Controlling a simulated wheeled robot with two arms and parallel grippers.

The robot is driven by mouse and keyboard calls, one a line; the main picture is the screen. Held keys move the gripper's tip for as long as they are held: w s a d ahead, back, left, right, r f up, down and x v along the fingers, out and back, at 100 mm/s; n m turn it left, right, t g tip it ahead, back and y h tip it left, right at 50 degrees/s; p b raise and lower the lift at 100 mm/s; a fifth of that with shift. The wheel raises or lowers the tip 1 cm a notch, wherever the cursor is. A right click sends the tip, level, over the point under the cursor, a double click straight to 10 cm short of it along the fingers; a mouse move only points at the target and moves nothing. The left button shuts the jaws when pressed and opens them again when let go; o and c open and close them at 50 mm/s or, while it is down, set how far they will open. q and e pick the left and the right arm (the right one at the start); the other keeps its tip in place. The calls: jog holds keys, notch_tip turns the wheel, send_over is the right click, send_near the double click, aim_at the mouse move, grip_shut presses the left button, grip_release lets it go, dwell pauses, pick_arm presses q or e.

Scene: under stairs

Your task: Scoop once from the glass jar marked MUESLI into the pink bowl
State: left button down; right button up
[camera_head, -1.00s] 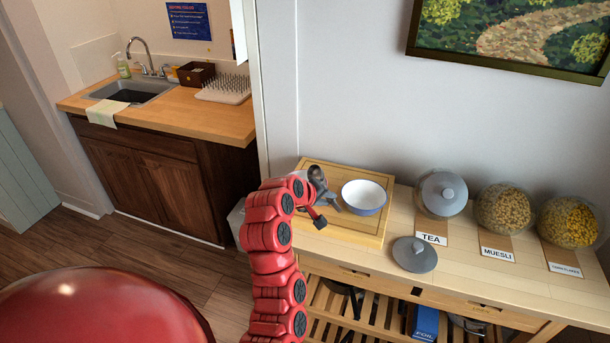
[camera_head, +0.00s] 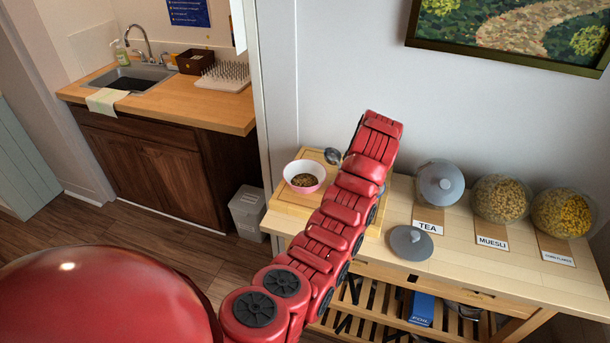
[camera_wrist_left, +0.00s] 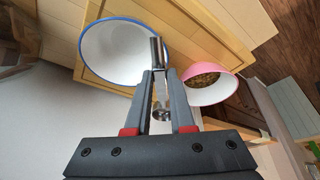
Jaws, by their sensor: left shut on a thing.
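My left arm crosses the middle of the head view and hides its own gripper there. In the left wrist view my left gripper (camera_wrist_left: 158,78) is shut on the handle of a metal scoop (camera_wrist_left: 154,48). The scoop's head (camera_head: 333,156) shows beyond the arm, just right of the pink bowl. The pink bowl (camera_head: 304,169) stands on the board with brown muesli inside; it also shows in the wrist view (camera_wrist_left: 222,92). The round glass MUESLI jar (camera_head: 501,199) is lidless and full behind its label (camera_head: 492,243). My right gripper is not in view.
A white bowl with a blue rim (camera_wrist_left: 110,50) is beside the pink bowl. The TEA jar (camera_head: 440,186) and the flakes jar (camera_head: 564,212) flank the muesli. A grey lid (camera_head: 411,242) lies on the counter. The wooden board (camera_head: 288,203) is under the bowls.

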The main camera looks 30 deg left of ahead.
pick_arm(q)
jog(key=shift+r+b, duration=0.35)
jog(key=shift+r, duration=1.75)
